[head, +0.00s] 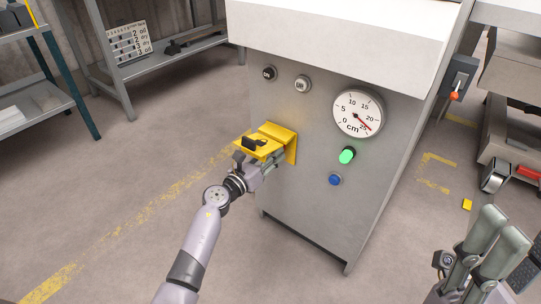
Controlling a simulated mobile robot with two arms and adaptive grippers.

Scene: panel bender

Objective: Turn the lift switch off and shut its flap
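A yellow flap (262,142) stands out from a yellow mount (291,150) on the grey machine front, so it looks open. A small black part (250,143) shows at the flap's outer end; I cannot tell whether it is a handle or a switch. My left gripper (262,162) is at the flap, close under and beside it, its fingertips partly hidden. I cannot tell whether it touches the flap. The lift switch's position cannot be made out. My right gripper (502,226) is at the lower right, away from the machine, with no object visible in it.
An orange-tipped lever (455,95) is on the right side. Shelves (165,60) stand left; floor between is clear.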

